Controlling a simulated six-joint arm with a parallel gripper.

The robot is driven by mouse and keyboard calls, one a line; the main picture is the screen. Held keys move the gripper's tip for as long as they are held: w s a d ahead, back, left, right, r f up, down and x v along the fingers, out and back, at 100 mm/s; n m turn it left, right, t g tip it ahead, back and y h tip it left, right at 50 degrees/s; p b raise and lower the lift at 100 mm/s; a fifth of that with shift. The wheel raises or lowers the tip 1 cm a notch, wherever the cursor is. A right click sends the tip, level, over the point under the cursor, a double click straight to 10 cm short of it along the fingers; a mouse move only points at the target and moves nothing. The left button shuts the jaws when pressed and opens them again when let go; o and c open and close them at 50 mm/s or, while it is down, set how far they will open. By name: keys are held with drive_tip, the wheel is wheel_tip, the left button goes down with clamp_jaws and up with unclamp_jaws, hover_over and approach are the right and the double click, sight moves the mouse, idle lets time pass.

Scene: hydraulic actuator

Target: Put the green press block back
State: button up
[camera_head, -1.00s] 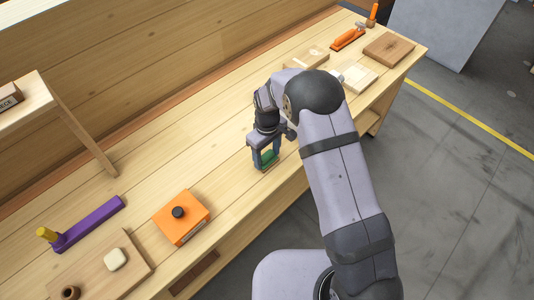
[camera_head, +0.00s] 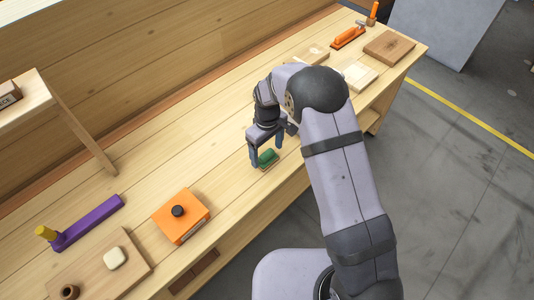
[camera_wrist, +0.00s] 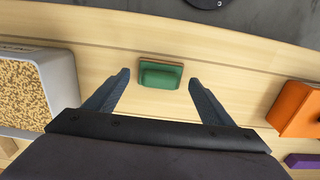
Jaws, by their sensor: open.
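The green press block (camera_head: 267,157) sits on the wooden workbench near its front edge, and it also shows in the wrist view (camera_wrist: 160,77). It has a raised rounded top and seems to lie on a thin brown base. My gripper (camera_head: 268,154) is open, with its fingers apart above the block. In the wrist view my gripper's fingertips (camera_wrist: 158,77) stand to either side of the block, with gaps between them and it.
An orange box with a black knob (camera_head: 181,214) stands to the left on the bench. A purple bar with a yellow peg (camera_head: 90,222) and a wooden board (camera_head: 135,257) lie farther left. Wooden blocks (camera_head: 388,47) are at the right end.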

sight(267, 154)
wheel_tip(267, 154, up, 11)
drive_tip(key=b, duration=0.2)
drive_tip(key=shift+f+b, duration=0.2)
drive_tip(key=shift+b, duration=0.1)
drive_tip(key=s+d+m, duration=0.4)
drive_tip(key=s+d, duration=0.3)
drive_tip(key=s, duration=0.4)
drive_tip(key=s+d+m, duration=0.5)
drive_tip(key=s+d, duration=0.3)
drive_tip(key=s, duration=0.4)
drive_tip(key=shift+d+f, duration=0.2)
drive_tip(key=shift+d, duration=0.1)
drive_tip(key=shift+s, duration=0.1)
